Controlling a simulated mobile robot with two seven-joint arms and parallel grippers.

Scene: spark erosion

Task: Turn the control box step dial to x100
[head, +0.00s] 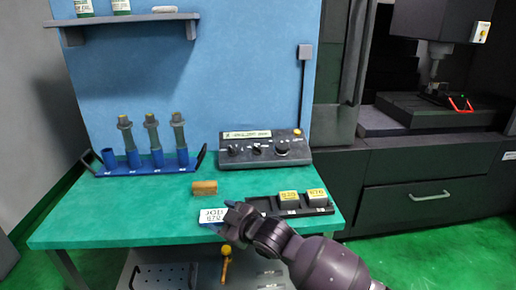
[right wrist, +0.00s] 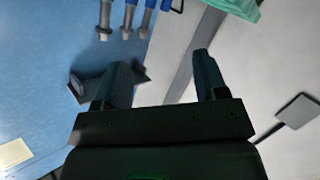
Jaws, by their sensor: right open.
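The control box (head: 262,150) is a dark sloped box with a pale label strip, at the back of the green table against the blue panel. Its face has several controls: a left knob (head: 234,150), a middle knob (head: 257,149) and a larger right knob (head: 283,147). The dial markings are too small to read. My right gripper (head: 234,213) is near the table's front edge, in front of and apart from the box. In the right wrist view its fingers (right wrist: 160,78) are spread with nothing between them. The control box does not show there. My left gripper is out of view.
A blue rack (head: 155,164) with several tool holders stands left of the box. A brown block (head: 204,187) lies mid-table. A black tray (head: 325,210) with labelled grey blocks and a white card (head: 213,215) are at the front. A shelf (head: 125,19) hangs above.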

